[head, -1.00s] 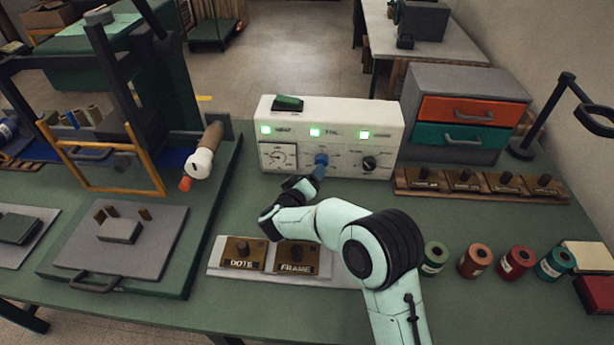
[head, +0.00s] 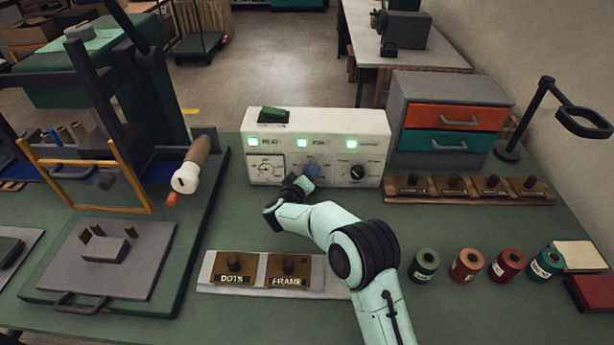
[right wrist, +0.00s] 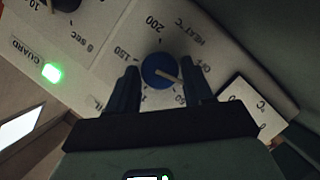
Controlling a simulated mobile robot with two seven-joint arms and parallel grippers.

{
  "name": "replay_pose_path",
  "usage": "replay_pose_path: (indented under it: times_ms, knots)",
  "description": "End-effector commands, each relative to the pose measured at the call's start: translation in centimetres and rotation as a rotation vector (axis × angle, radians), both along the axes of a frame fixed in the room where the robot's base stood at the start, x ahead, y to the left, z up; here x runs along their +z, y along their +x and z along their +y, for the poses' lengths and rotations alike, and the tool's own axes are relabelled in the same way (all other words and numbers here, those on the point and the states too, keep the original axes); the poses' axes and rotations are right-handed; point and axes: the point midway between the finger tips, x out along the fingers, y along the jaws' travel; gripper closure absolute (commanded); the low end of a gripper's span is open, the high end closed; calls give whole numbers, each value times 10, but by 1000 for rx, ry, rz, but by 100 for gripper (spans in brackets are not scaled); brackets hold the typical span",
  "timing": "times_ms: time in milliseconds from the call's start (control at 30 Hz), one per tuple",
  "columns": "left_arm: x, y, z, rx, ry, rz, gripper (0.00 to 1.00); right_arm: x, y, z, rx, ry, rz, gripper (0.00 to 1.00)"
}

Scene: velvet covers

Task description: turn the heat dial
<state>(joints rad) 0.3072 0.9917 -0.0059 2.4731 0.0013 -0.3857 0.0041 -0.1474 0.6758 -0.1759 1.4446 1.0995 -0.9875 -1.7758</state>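The heat dial is a round blue knob with a white pointer line, in the middle of the white control box's front. It shows in the head view (head: 310,171) and in the right wrist view (right wrist: 158,71). In the wrist view its pointer is toward the lower right, between the OFF and 50 marks. My right gripper (right wrist: 159,74) is open, its two dark fingers on either side of the dial with narrow gaps visible. In the head view my right gripper (head: 303,181) partly covers the dial's lower side. My left gripper is not in view.
The white control box (head: 225,150) also carries a left gauge (head: 265,168), a black knob (head: 358,172), green lights and a green top switch (head: 274,115). A drawer unit (head: 400,110) stands to its right. Stamps labelled DOTS and FRAME (head: 288,266) lie in front.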

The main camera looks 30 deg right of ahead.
Motion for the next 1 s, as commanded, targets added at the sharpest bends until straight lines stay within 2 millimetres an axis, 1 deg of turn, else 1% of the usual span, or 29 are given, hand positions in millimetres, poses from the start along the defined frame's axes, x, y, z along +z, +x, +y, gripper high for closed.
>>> replay_pose_path:
  times_ms: [33, 100, 367, 533, 800, 1000]
  knots:
    - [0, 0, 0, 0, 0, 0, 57, 0, 0, 0, 0, 0, 0, 66]
    - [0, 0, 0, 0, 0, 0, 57, 0, 0, 0, 0, 0, 0, 87]
    - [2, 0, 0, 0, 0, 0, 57, 1, 0, 0, 0, 12, -8, 87]
    - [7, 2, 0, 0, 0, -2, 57, 2, 0, 0, 1, 63, -37, 87]
    - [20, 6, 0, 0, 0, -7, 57, 4, -2, -2, -1, 231, -142, 87]
    - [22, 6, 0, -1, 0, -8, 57, 4, -3, -4, -1, 393, -241, 87]
